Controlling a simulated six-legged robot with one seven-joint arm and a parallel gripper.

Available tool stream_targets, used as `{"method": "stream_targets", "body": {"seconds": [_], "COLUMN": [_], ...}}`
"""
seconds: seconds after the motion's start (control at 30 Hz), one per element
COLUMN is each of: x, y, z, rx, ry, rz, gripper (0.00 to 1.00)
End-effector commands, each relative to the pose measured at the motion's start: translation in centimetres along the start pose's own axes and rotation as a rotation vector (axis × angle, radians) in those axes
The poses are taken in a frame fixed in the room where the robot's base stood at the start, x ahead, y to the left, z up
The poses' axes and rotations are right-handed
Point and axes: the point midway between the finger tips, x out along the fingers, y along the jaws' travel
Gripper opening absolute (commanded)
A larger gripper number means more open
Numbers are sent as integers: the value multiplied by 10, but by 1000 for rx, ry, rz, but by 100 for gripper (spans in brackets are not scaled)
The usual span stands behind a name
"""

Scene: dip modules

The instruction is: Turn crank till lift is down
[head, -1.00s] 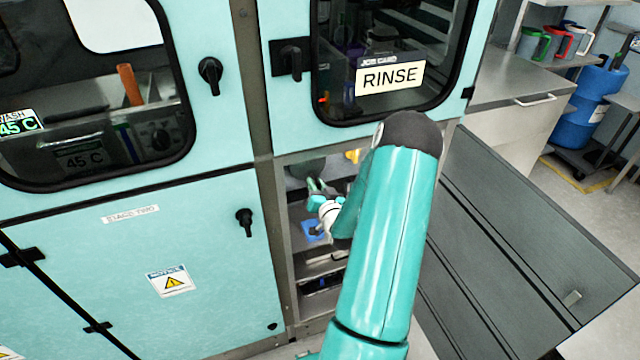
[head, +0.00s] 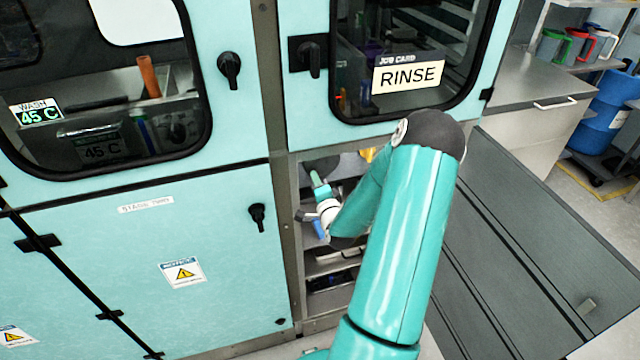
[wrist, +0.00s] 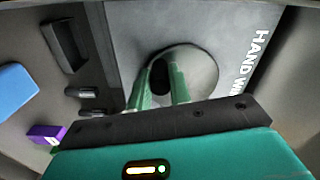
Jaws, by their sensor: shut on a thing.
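The crank shows in the wrist view as a grey round disc (wrist: 203,68) with a dark knob (wrist: 161,77), on a grey panel with partly cut-off lettering reading "HAND WI". My gripper (wrist: 160,85) has its two green fingers on either side of the dark knob and is shut on it. In the head view my gripper (head: 319,180) reaches into the open lower bay under the RINSE window, at a dark round shape (head: 322,165). My arm hides the right part of the bay. I cannot make out the lift.
A blue thing (wrist: 14,90) and a purple thing (wrist: 46,134) lie left in the wrist view. The open grey door (head: 530,240) stands right of my arm. The closed teal STAGE TWO door (head: 110,260) is on the left.

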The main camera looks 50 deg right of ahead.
Motion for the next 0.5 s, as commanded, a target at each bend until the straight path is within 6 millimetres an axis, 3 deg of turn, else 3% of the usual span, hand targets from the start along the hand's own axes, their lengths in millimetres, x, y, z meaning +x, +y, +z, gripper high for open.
{"method": "stream_targets", "body": {"seconds": [0.5], "x": [0], "y": [-12], "z": [6], "rx": [270], "ry": [-1], "rz": [-2], "gripper": [0]}}
